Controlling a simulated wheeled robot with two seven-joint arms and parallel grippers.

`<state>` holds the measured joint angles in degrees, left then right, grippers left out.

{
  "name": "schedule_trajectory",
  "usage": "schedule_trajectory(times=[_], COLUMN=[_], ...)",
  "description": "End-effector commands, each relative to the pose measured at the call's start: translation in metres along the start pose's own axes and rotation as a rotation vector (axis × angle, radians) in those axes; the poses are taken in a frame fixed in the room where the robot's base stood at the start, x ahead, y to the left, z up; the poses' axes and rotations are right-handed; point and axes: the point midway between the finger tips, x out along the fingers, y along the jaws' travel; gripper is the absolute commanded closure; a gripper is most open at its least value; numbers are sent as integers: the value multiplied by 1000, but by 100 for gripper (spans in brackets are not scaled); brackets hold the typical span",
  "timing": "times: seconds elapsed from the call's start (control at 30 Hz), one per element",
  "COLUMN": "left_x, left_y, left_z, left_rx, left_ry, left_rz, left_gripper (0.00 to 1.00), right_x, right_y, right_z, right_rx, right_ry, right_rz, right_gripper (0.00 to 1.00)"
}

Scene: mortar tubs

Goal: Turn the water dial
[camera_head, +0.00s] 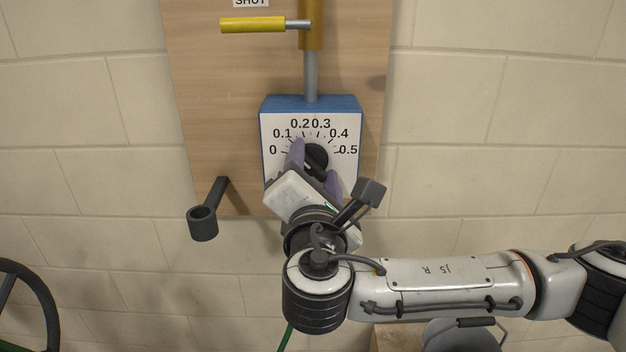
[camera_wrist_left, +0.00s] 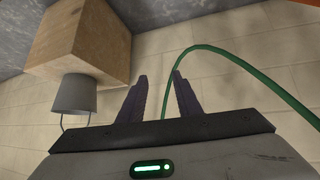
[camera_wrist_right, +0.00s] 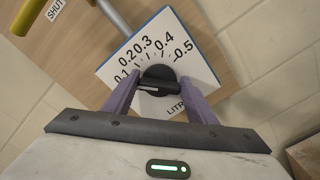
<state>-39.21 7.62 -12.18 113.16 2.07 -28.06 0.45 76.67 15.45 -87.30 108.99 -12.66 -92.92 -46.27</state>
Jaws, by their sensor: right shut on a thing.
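The water dial is a black knob (camera_head: 316,157) on a blue box with a white scale face (camera_head: 310,115) marked 0 to 0.5. The box is fixed to a wooden board on the wall. My right gripper (camera_head: 316,170) is at the dial, its purple fingers on both sides of the knob and shut on it. In the right wrist view the knob (camera_wrist_right: 157,82) sits between the fingertips, and its white mark points left. My left gripper (camera_wrist_left: 160,82) shows only in its own wrist view, with its fingers apart and nothing between them.
A yellow lever (camera_head: 252,25) below a SHUT label is above the dial. A dark holder (camera_head: 203,222) sticks out at the board's lower left. A green hose (camera_wrist_left: 245,68), a grey bucket (camera_wrist_left: 75,95) and a wooden box (camera_wrist_left: 80,40) show in the left wrist view.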

Motion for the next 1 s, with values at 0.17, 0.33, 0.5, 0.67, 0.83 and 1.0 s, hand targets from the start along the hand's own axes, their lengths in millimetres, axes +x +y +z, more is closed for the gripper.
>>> schedule_trajectory(times=[0.17, 0.33, 0.5, 0.67, 0.83, 1.0], left_x=[10, 13, 15, 17, 17, 16], left_y=[1, 3, 3, 3, 4, 3], left_z=[7, 5, 6, 9, 12, 15], left_rx=[3, 1, -1, -4, -5, -4], left_ry=[-1, 9, 14, 13, 8, 2], left_rz=[2, 5, 7, 8, 9, 9], left_gripper=[69, 69, 69, 69, 69, 69], right_x=[0, 0, 0, 0, 0, -1], right_y=[-6, -6, -6, -5, -5, -4], right_z=[-4, -3, -3, -3, -3, -3], right_rx=[162, 291, 388, 447, 480, 489], right_ry=[3, 2, 2, 3, 2, 2], right_rz=[-6, -5, -5, -4, -3, -3], right_gripper=[71, 71, 71, 71, 71, 71])
